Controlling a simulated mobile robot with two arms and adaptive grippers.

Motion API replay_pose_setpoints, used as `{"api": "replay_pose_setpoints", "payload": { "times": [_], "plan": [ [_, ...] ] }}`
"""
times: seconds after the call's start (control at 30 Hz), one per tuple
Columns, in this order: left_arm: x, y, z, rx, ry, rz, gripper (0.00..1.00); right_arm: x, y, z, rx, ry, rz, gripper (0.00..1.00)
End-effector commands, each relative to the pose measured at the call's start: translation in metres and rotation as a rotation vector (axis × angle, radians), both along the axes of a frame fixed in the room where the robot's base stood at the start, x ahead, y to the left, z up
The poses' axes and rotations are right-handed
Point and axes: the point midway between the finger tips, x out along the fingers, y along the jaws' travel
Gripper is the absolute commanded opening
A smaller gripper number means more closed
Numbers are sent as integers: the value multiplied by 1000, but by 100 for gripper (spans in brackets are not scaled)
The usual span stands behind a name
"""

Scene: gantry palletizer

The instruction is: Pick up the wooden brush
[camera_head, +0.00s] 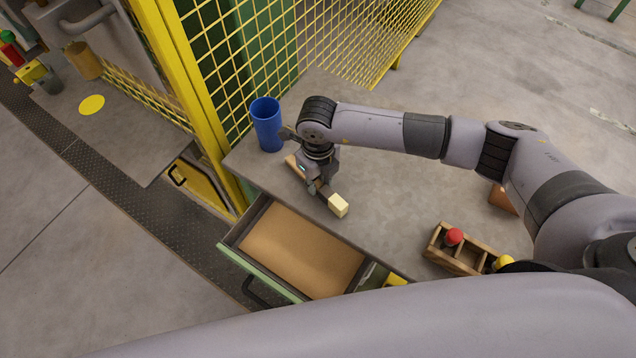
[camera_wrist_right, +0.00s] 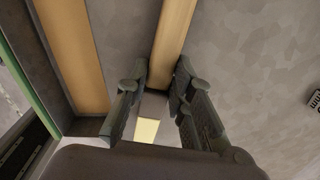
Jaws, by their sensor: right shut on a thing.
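The wooden brush (camera_head: 292,163) is on or just above the grey worktop, by the open drawer. Its tan handle also shows in the wrist view (camera_wrist_right: 173,38), running up from between the fingers. A pale cream block-like end (camera_head: 338,205) is in line with the handle on the other side of the gripper. My right gripper (camera_head: 318,187) points down over the brush and is shut on its handle; in the wrist view the fingers (camera_wrist_right: 158,92) stand on either side of it. I cannot tell whether the brush is clear of the worktop. My left gripper is not in view.
An open drawer (camera_head: 282,292) with a brown bottom sticks out in front. A blue cup (camera_head: 267,125) stands behind the gripper. A wooden tray (camera_head: 436,246) with a red and a yellow item stands at right. Yellow mesh fencing (camera_head: 235,45) rises behind. The middle worktop is clear.

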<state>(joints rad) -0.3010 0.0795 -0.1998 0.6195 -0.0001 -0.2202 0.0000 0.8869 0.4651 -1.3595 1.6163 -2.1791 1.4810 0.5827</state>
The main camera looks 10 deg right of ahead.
Motion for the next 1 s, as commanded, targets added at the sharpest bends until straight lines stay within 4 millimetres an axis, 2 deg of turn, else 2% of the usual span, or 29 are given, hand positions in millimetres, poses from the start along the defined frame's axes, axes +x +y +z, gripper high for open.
{"api": "replay_pose_setpoints", "payload": {
  "times": [0.17,0.37,0.53,0.8,1.0],
  "plan": [
    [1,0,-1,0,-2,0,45,0,0,3,1,-1,0,0],
    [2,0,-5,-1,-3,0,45,1,0,22,2,-3,0,0],
    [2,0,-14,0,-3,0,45,2,0,58,2,-7,2,0],
    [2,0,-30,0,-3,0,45,2,0,137,2,-7,2,0],
    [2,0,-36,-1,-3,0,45,1,0,179,0,-4,1,0]
  ]
}}
